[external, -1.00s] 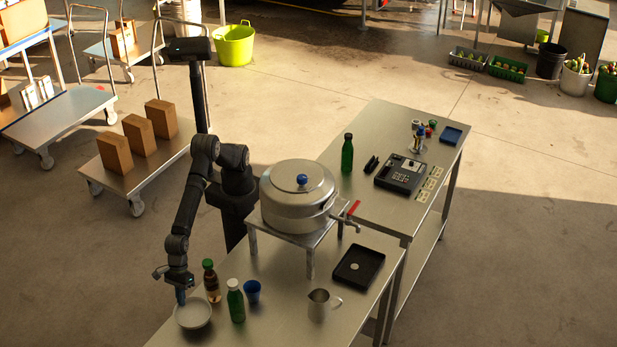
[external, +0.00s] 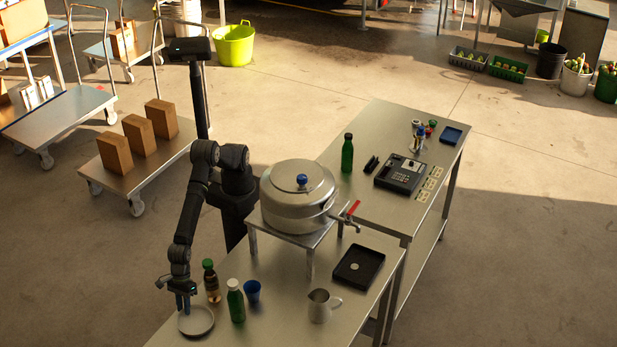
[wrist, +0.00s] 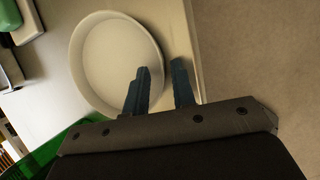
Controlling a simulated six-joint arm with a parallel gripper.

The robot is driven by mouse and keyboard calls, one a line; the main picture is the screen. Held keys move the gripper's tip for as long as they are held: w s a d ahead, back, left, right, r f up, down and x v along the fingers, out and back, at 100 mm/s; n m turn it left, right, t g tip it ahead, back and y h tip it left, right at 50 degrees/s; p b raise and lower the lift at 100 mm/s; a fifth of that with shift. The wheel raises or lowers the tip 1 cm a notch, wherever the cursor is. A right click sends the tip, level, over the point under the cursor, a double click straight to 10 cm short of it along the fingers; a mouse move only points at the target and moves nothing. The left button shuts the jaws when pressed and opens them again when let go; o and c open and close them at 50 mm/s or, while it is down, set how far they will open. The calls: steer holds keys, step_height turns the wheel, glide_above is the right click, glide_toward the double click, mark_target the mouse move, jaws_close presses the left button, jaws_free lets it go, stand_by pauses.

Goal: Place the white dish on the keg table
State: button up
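The white dish (external: 197,322) is round and shallow. It sits near the front left end of the near steel table (external: 270,320), which bears the steel keg (external: 297,205) on a low metal stand. My gripper (external: 185,305) is at the dish's far left rim with its fingers pointing down. In the wrist view the dish (wrist: 112,62) lies flat near the table edge. My gripper (wrist: 162,72) has its fingers apart, one over the inside of the dish and one outside the rim. A visible gap separates the fingers from the rim.
A brown bottle (external: 211,281), a green bottle (external: 235,301) and a blue cup (external: 253,291) stand close right of the dish. A metal jug (external: 320,306) and a black tray (external: 358,267) are farther right. The table's left edge is close.

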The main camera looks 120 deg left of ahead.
steer(key=v, duration=1.2)
steer(key=shift+r, duration=0.1)
steer(key=x, duration=1.2)
steer(key=shift+f, duration=0.3)
step_height(320, 180, up, 3)
steer(key=shift+f, duration=0.15)
steer(key=shift+r, duration=0.45)
